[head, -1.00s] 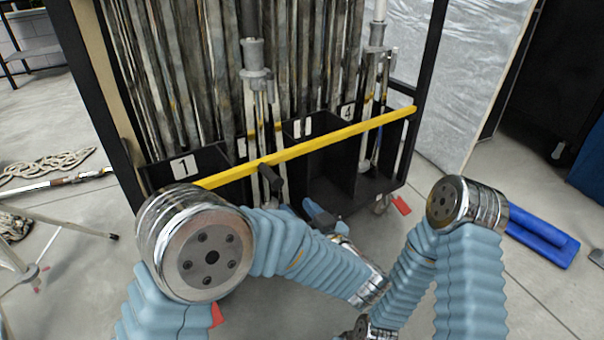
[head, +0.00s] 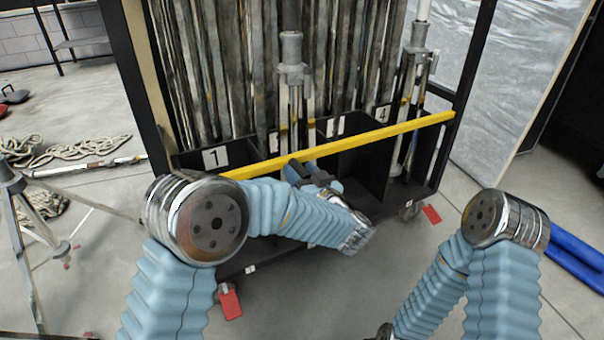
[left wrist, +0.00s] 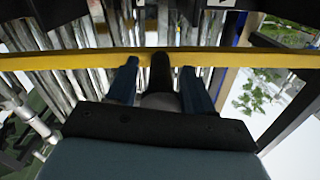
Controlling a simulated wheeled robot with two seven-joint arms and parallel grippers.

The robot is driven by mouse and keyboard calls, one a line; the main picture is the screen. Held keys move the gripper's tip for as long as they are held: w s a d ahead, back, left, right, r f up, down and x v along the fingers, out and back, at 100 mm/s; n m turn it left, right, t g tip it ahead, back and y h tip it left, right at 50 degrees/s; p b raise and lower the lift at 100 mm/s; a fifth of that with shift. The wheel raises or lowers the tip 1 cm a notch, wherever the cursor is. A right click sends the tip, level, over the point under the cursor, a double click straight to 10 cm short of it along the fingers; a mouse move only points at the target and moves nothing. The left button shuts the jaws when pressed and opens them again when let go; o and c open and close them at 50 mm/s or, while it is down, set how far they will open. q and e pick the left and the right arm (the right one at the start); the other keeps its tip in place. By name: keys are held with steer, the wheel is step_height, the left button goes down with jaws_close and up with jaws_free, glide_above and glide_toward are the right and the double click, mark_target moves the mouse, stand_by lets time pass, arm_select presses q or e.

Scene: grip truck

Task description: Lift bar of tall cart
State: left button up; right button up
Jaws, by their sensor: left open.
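The tall cart (head: 137,75) is a black frame with numbered bins full of upright poles. Its yellow bar (head: 385,132) runs across the front, rising to the right in the head view. My left gripper (head: 306,168) is open at the bar, near its middle. In the left wrist view the bar (left wrist: 60,61) crosses at the fingertips, and a dark handle-like piece (left wrist: 160,72) shows between the two blue fingers. I cannot tell whether the fingers touch it. In the head view the gripper hides this piece. My right arm shows at the right, its gripper out of view.
Metal stands (head: 292,85) rise in the cart behind the bar. A tripod (head: 22,210) and coiled rope (head: 75,150) are on the floor at the left. A blue object (head: 580,255) lies at the right. A grey sheeted panel (head: 520,80) stands right of the cart.

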arm_select(q)
jaws_close()
stand_by(0.4)
